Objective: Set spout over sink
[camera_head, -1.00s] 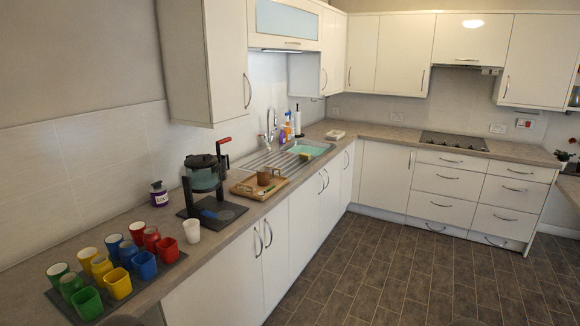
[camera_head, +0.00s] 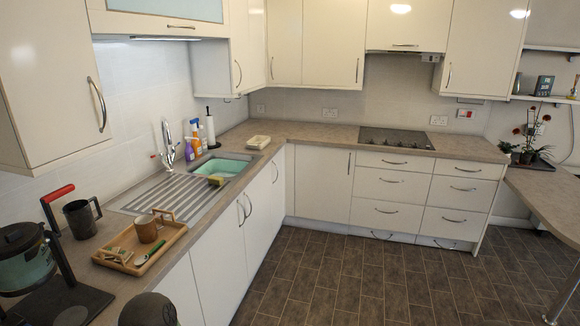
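The chrome tap (camera_head: 168,146) stands at the back edge of the sink unit, by the wall, in the head view. Its tall spout rises above the tap body; which way its outlet points is too small to tell for certain. The sink basin (camera_head: 222,167) is pale green inside and lies to the right of the tap. A yellow and dark sponge (camera_head: 216,181) sits at its front edge. The ribbed steel drainer (camera_head: 165,196) is on the near side.
A wooden tray (camera_head: 162,253) with a brown cup (camera_head: 147,229) and utensils lies on the near counter. A dark mug (camera_head: 80,219) and a coffee maker (camera_head: 28,260) stand left of it. Bottles (camera_head: 196,137) and a paper-towel holder (camera_head: 211,129) stand behind the sink. The floor ahead is clear.

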